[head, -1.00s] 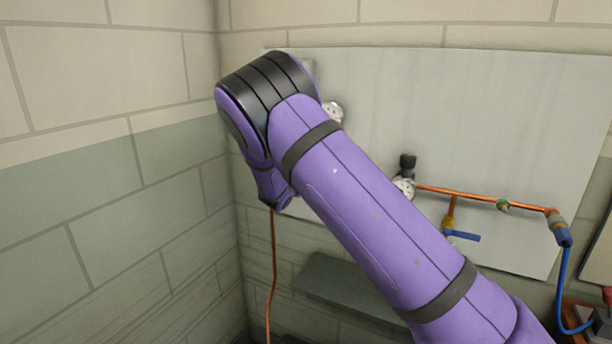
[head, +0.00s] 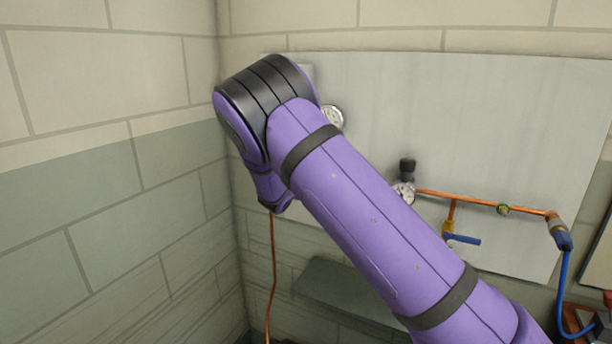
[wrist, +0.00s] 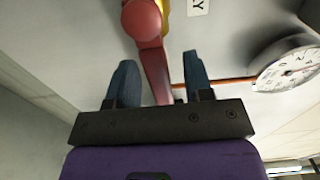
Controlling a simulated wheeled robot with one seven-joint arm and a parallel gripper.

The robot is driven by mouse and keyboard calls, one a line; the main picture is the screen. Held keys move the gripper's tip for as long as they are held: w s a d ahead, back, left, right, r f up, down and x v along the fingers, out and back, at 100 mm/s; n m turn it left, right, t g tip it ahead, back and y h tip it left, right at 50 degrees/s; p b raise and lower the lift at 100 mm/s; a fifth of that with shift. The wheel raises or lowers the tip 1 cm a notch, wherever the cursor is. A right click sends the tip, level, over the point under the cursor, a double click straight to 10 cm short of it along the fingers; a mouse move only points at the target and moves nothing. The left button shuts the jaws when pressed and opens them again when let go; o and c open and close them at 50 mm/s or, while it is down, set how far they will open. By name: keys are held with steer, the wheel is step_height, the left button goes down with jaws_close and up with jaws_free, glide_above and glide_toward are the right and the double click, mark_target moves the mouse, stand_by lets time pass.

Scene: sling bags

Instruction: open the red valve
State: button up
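The red valve shows in the wrist view as a red handle (wrist: 152,58) with a rounded end at the top of the picture. A bit of yellow shows behind its upper end. My gripper (wrist: 157,75) is open, with one dark finger on each side of the red handle. The handle runs down between the fingers, and I see a gap on both sides. In the head view my purple arm hides the red valve and my gripper.
A pressure gauge (wrist: 287,64) is close to the right finger in the wrist view. In the head view a copper pipe (head: 470,199) with a blue-handled valve (head: 463,239) runs along the grey panel (head: 480,110). A shelf (head: 345,290) juts out below. A wall stands close on the left.

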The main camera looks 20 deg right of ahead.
steer(key=shift+a, duration=0.1)
steer(key=v, duration=1)
steer(key=shift+s+a, duration=0.2)
steer(key=shift+s, duration=0.05)
steer(key=shift+d, duration=0.1)
